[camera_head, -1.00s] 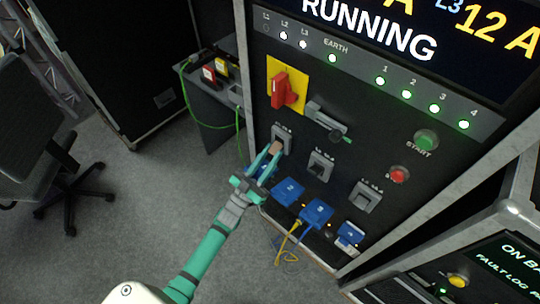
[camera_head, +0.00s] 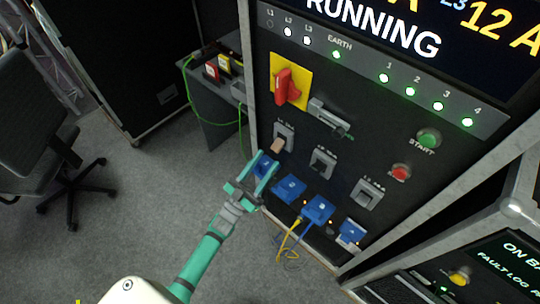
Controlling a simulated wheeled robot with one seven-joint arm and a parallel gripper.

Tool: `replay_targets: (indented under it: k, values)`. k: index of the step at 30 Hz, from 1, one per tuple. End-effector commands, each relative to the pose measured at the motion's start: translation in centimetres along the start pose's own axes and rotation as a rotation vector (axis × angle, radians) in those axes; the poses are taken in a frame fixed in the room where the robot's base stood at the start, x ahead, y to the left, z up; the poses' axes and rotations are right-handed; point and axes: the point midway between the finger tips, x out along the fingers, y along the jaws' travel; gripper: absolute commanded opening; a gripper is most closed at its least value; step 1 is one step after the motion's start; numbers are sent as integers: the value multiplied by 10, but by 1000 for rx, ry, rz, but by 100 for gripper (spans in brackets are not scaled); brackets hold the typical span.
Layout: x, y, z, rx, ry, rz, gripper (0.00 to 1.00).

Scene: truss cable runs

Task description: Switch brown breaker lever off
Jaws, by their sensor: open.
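The brown breaker lever (camera_head: 277,146) sticks out and points down from the leftmost grey breaker (camera_head: 284,131) on the black panel. My gripper (camera_head: 267,159) is open, its teal fingers just below and left of the lever's end. The fingers look apart from the lever, though the gap is small. The blue socket behind the fingers is partly hidden by them.
Two more grey breakers (camera_head: 321,163) (camera_head: 366,193) sit to the right. Blue sockets (camera_head: 289,187) line the row below, one with yellow and blue cables. A red rotary switch (camera_head: 287,86) and a latch handle (camera_head: 331,117) are above.

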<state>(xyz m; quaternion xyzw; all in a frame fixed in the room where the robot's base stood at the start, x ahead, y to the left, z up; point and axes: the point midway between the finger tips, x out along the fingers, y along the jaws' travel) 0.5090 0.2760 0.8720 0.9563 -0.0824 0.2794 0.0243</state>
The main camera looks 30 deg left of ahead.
Motion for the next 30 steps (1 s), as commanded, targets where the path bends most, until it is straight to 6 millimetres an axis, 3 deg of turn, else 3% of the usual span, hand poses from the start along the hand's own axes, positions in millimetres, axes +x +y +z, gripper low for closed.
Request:
replay_targets:
  k: [6, 12, 30]
  values:
    - [-41, -1, 0, 1, -2, -4, 44]
    - [-64, -2, -1, 3, -1, -4, 44]
    - [-70, -4, -2, 5, 0, -8, 44]
